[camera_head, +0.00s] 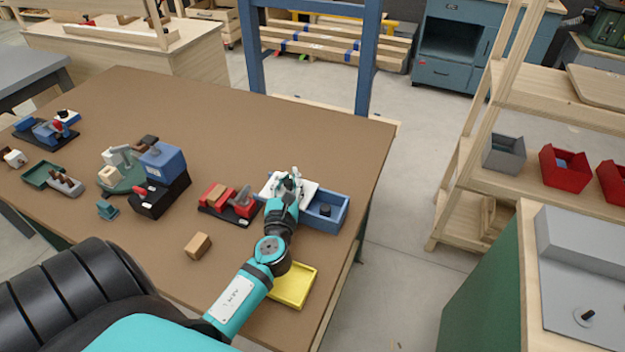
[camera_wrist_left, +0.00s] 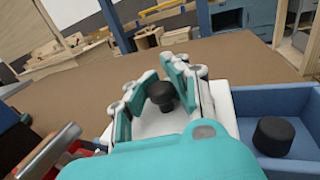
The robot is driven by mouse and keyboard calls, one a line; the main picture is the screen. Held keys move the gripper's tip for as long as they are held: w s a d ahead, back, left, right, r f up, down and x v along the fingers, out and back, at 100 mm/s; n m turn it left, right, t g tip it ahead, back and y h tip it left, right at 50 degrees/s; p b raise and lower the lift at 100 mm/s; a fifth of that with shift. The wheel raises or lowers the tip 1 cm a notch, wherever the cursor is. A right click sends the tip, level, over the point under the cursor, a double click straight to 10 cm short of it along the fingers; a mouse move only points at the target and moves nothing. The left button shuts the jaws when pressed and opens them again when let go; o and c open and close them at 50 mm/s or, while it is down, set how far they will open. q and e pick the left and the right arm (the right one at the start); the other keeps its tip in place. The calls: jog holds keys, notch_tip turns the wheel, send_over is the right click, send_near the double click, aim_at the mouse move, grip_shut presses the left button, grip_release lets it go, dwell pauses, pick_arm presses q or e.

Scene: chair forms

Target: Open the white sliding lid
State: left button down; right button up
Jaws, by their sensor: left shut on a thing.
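The white sliding lid (camera_head: 307,190) lies over the left part of the blue box (camera_head: 338,219). The box's right part is uncovered, and a black cylinder (camera_head: 325,210) shows inside it. My left gripper (camera_head: 289,182) is at the lid. In the left wrist view its fingers (camera_wrist_left: 160,72) are shut on the lid's black knob (camera_wrist_left: 161,93). The white lid (camera_wrist_left: 224,100) shows beside the fingers there, with the open blue compartment (camera_wrist_left: 280,165) and the black cylinder (camera_wrist_left: 273,136) to the right. My right gripper is not in view.
A red and black fixture (camera_head: 228,203) stands just left of the lid. A yellow tray (camera_head: 293,287) lies nearer, beside my left arm. A wooden block (camera_head: 198,246) lies left of the arm. The table's right edge is close to the blue box.

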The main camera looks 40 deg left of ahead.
pick_arm(q)
jog(key=shift+s+a+f, duration=0.4)
jog(key=shift+a+f, duration=0.05)
jog(key=shift+a, duration=0.25)
jog(key=c, duration=1.6)
grip_release()
jog(key=shift+s, duration=0.1)
jog(key=shift+c, duration=0.2)
jog(key=o, duration=0.5)
jog(key=shift+s+r, duration=0.25)
jog(key=shift+r, duration=0.05)
jog(key=shift+o, duration=0.2)
jog(key=shift+w, duration=0.2)
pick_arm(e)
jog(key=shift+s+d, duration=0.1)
pick_arm(q)
jog(key=v, duration=1.2)
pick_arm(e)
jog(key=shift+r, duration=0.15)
